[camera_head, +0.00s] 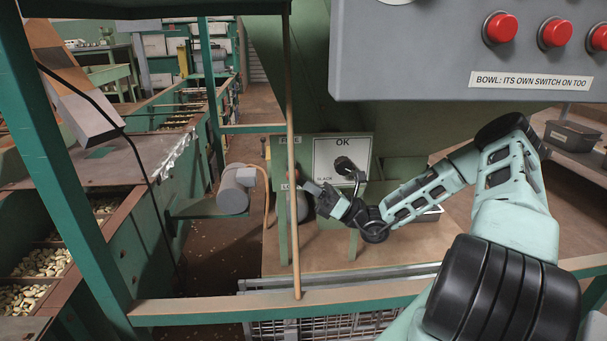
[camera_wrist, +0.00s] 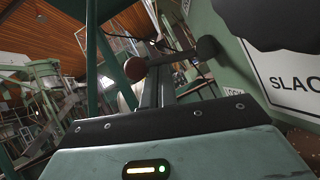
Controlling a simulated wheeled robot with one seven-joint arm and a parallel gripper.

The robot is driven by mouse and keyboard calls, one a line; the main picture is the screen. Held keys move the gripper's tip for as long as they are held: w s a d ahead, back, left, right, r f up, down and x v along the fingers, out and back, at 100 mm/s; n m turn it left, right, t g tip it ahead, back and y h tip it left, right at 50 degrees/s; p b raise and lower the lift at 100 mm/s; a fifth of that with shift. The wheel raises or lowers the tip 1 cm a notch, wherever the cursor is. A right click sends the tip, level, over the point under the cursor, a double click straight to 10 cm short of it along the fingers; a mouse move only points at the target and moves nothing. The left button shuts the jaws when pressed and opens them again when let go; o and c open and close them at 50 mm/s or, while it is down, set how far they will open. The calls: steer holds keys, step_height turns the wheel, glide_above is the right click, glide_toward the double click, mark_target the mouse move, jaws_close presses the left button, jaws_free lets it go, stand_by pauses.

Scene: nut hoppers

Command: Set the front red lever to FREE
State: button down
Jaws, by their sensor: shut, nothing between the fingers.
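A red ball (camera_wrist: 135,68) shows in the wrist view just beyond and left of my fingertips. It looks like the red lever's knob, and a dark bar appears to run right from near it to a dark round end (camera_wrist: 207,47). I cannot tell whether my fingers touch it. My gripper (camera_head: 309,186) is shut and empty, in front of the post marked FREE (camera_head: 286,140) above and LOCK below. In the wrist view its dark fingers (camera_wrist: 157,90) point up at the knob. In the head view I cannot make out the red lever clearly; my gripper may hide it.
A white plate (camera_head: 328,155) marked OK and SLACK, with a black knob (camera_head: 345,165), stands right of the post. A thin upright rod (camera_head: 292,100) and a green rail (camera_head: 220,308) stand nearer. A grey motor (camera_head: 233,190) sits left. A grey box with red buttons (camera_head: 430,50) hangs above.

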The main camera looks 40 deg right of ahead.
steer(key=shift+s+a+r+m+t+h+p, duration=0.1)
steer(key=shift+r+m+t+h+p, duration=0.55)
steer(key=shift+p, duration=1.85)
steer(key=m+h+p, duration=0.1)
steer(key=m+p, duration=0.1)
steer(key=p, duration=0.1)
steer(key=m+p, duration=0.1)
steer(key=p, duration=0.2)
steer(key=shift+r+m+h, duration=0.35)
steer(key=shift+r, duration=0.05)
steer(key=shift+f, duration=0.1)
steer(key=shift+a+f, duration=0.1)
steer(key=shift+f, duration=0.05)
